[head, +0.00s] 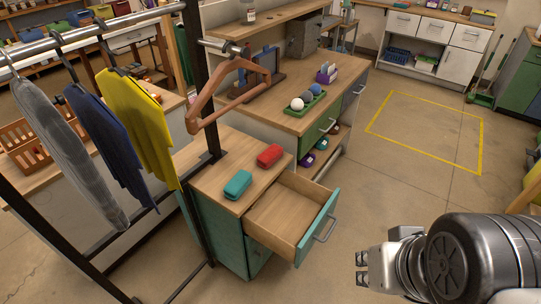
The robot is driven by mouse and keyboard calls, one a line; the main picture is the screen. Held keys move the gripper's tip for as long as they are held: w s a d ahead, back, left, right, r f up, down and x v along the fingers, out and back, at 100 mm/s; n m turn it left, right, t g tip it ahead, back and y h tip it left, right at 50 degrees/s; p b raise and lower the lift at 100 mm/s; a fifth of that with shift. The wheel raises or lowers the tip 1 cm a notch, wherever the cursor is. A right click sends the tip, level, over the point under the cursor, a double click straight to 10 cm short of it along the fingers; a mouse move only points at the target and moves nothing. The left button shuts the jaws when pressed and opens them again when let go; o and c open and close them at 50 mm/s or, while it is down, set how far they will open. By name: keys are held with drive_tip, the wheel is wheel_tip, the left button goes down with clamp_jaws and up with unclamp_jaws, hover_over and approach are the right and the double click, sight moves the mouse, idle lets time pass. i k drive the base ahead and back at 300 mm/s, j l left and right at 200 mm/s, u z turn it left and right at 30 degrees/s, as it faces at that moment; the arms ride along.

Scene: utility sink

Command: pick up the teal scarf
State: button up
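The teal scarf (237,184) is a compact folded bundle. It lies on the wooden top of a small teal cabinet (203,196), near its front left edge. My gripper (361,268) is at the lower right, pointing left. Its two fingertips are apart with nothing visible between them. It is well to the right of the scarf, with the open drawer between them in the picture.
A folded red bundle (269,155) lies beside the scarf. The cabinet's drawer (290,218) is pulled out and looks empty. A black clothes rack (199,90) with a wooden hanger (228,99) stands close to the cabinet's left.

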sight(234, 189)
drive_tip(key=i+j+u, duration=0.4)
drive_tip(key=i, duration=0.2)
drive_tip(key=i+u, duration=0.4)
drive_tip(key=i, duration=0.2)
